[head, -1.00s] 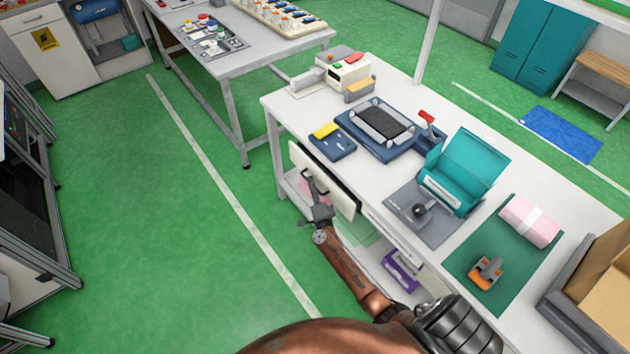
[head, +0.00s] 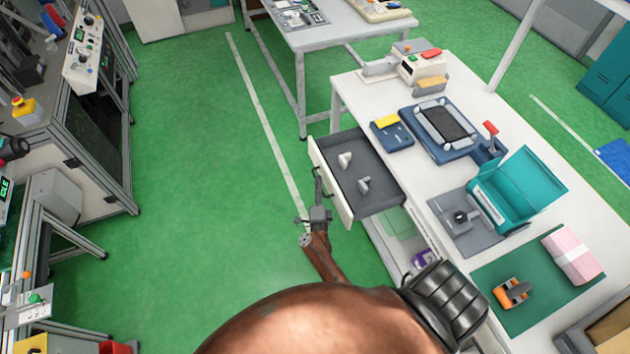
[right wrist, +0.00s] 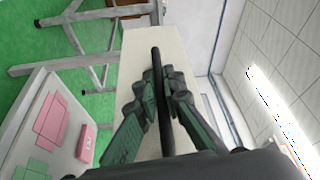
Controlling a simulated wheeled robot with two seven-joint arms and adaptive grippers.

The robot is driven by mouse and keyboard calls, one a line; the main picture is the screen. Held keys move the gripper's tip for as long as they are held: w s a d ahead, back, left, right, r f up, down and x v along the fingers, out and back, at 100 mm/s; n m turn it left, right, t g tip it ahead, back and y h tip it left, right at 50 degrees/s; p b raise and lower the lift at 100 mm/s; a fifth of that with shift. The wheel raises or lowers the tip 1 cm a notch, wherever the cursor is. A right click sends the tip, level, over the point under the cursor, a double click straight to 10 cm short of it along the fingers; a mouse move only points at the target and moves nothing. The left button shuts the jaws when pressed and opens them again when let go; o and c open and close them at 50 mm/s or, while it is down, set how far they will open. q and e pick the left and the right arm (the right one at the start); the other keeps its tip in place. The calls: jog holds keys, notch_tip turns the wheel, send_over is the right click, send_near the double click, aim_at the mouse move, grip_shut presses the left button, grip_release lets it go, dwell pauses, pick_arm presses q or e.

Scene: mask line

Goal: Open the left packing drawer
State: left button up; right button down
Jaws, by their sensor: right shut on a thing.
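The left packing drawer (head: 376,190) stands pulled out from under the white packing table (head: 455,105) in the head view. Its inside is dark grey and holds two small pale pieces (head: 345,160). My right gripper (head: 318,194) is at the drawer's white front (head: 328,182). In the right wrist view its two green-padded fingers (right wrist: 162,95) are closed around the dark bar handle (right wrist: 160,85), with the white drawer front behind. My left gripper is not in view.
On the table are a blue tray fixture (head: 440,130), a teal box (head: 515,190) and a green mat (head: 545,300) with a pink bundle (head: 572,254) and an orange tool (head: 512,292). Machines (head: 85,110) stand at the left. Green floor between is clear.

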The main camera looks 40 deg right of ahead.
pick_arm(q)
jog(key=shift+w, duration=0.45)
pick_arm(e)
jog(key=shift+a+f, duration=0.1)
